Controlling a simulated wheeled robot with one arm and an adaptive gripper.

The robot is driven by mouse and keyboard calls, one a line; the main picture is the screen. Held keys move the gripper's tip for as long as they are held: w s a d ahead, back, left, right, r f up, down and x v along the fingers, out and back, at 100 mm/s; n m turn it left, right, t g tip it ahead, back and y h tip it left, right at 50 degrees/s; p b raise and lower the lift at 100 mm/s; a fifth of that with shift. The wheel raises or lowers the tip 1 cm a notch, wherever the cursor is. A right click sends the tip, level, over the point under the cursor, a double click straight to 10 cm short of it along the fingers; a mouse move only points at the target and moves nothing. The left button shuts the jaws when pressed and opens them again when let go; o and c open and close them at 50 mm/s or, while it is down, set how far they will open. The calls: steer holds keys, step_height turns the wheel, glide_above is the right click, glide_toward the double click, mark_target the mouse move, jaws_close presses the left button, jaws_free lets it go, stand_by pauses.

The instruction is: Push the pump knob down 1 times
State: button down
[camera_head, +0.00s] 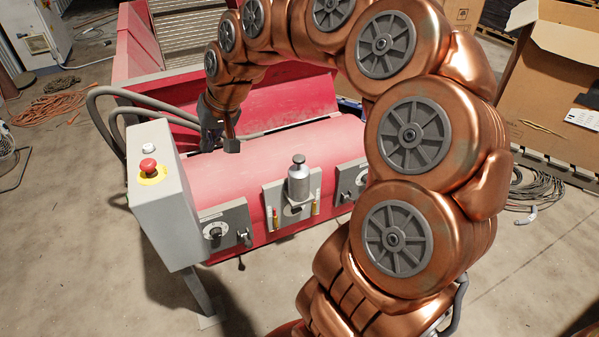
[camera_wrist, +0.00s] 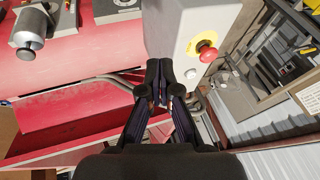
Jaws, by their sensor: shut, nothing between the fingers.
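The pump (camera_head: 299,184) is a silver cylinder standing upright on a grey plate on the front of the red machine. Its dark pump knob (camera_head: 299,159) sits on top, raised on a short neck. In the wrist view the pump (camera_wrist: 30,27) is at the upper left, with the knob (camera_wrist: 26,53) towards the camera. My gripper (camera_head: 232,146) is above the red drum, left of the pump and apart from it. In the wrist view my gripper (camera_wrist: 160,72) has its fingers together with nothing between them. Nothing hides the knob in either view.
A grey control box (camera_head: 160,205) with a red emergency button (camera_head: 148,165) stands left of the pump, close to my gripper. Grey hoses (camera_head: 100,100) curve behind it. Grey plates with dials flank the pump. My arm covers the machine's right side.

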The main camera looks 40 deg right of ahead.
steer(key=w+d+f+m+t+b, duration=0.2)
steer(key=w+d+f+b, duration=0.25)
steer(key=d, duration=0.35)
steer(key=m+t+h+b, duration=0.2)
steer(key=m+h+b, duration=0.2)
steer(key=m+b, duration=0.3)
glide_above(300, 158)
steer(key=b, duration=0.1)
step_height(300, 158, down, 13)
steer(key=shift+n, duration=0.3)
steer(key=shift+f, duration=0.15)
steer(key=shift+f+b, duration=1.65)
steer(key=shift+f, duration=2.6)
steer(key=shift+f, duration=0.1)
steer(key=shift+f, duration=0.35)
